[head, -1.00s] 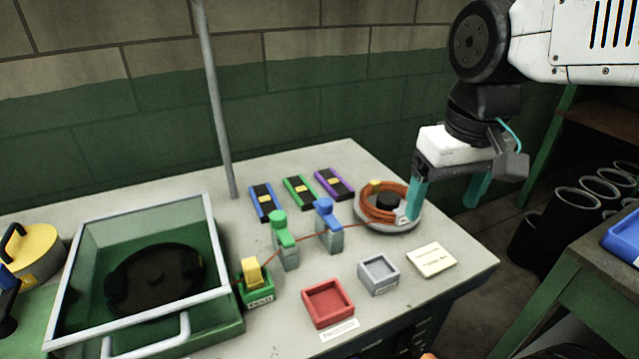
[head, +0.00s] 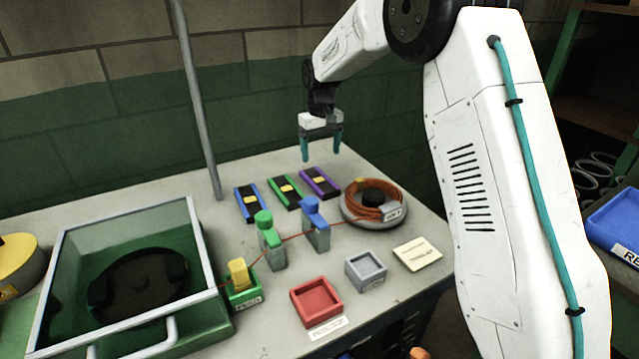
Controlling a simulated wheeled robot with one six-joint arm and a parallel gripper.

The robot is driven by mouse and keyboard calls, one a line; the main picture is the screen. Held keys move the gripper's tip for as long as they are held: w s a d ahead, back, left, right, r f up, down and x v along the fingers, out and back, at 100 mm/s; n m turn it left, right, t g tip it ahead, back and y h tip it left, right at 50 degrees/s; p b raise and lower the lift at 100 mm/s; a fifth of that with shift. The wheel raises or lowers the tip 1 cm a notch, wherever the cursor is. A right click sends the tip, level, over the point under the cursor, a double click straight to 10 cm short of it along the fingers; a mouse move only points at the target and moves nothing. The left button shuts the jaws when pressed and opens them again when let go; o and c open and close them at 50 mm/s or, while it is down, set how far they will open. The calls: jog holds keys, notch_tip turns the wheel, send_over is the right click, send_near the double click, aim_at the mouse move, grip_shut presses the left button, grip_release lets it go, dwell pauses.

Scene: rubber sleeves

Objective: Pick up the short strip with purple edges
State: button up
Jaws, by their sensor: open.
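The short strip with purple edges (head: 320,183) lies on the grey table, the rightmost of three similar strips. It is dark along the middle with a small yellow patch. My gripper (head: 320,158) is open and empty, with its teal fingers pointing down. In the picture it hangs just above the far end of the purple-edged strip, apart from it. The exact height above the table is hard to tell.
A green-edged strip (head: 285,192) and a blue-edged strip (head: 247,204) lie to the left. A coil of orange cable (head: 362,202) is close on the right. Green and blue clamps (head: 316,230) stand in front. A metal pole (head: 200,110) rises at the left.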

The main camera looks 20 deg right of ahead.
send_over(319, 180)
jog(key=f, duration=0.4)
jog(key=shift+w+d, duration=0.1)
jog(key=shift+w, duration=0.25)
jog(key=f, duration=0.5)
jog(key=shift+s+f, duration=0.3)
jog(key=shift+f, duration=0.05)
jog(key=c, duration=1.1)
